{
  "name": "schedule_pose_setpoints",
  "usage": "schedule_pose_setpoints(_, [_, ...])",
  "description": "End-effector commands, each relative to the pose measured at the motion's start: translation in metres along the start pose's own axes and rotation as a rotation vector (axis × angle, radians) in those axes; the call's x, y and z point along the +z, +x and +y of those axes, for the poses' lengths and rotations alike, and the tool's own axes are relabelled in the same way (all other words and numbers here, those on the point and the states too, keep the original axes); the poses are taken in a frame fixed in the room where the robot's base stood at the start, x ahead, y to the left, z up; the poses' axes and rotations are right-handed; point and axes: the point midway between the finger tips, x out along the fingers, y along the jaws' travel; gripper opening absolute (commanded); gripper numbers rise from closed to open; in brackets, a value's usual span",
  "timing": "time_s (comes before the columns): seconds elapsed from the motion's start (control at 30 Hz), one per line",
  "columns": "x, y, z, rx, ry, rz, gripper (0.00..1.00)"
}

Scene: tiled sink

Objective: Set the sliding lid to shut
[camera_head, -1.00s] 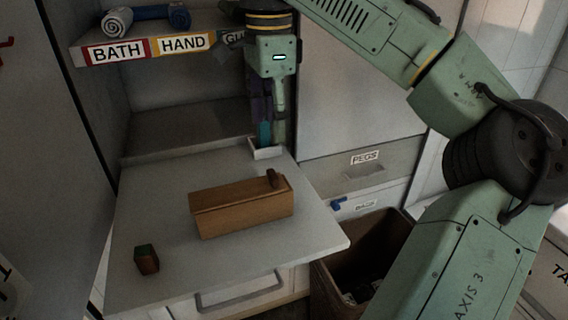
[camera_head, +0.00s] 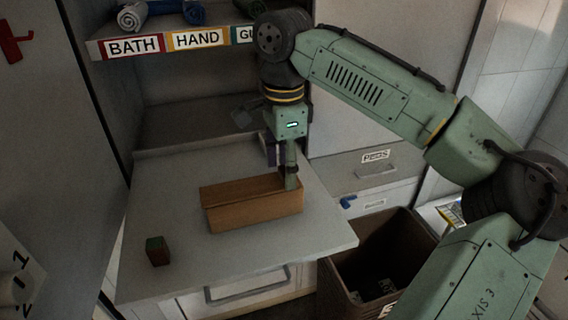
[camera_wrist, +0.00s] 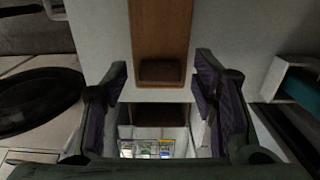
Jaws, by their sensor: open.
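The brown wooden box (camera_head: 255,215) lies lengthwise on the grey counter, with its flat wooden lid (camera_head: 235,189) on top. The lid also shows in the wrist view (camera_wrist: 160,28). A dark brown block-shaped handle (camera_wrist: 160,72) stands at the near end of the lid there; in the head view my gripper hides it. How far the lid is slid along the box I cannot tell. My gripper (camera_head: 282,173) points down at the box's right end. In the wrist view its fingers (camera_wrist: 160,76) are apart, one on each side of the handle, with visible gaps.
A small green-topped brown block (camera_head: 157,252) stands on the counter (camera_head: 180,225) at front left. A brown bin (camera_head: 410,240) with items stands right of the counter. A labelled shelf (camera_head: 170,42) with rolled towels is above. A white tray (camera_wrist: 292,85) is beside my gripper.

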Motion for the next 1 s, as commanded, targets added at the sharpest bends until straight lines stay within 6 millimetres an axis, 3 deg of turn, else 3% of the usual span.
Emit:
schedule_pose_setpoints(0.83, [0.0, -0.0004, 0.0, 0.0, -0.001, 0.0, 0.01])
schedule_pose_setpoints(1.0, [0.0, -0.0004, 0.0, 0.0, -0.001, 0.0, 0.0])
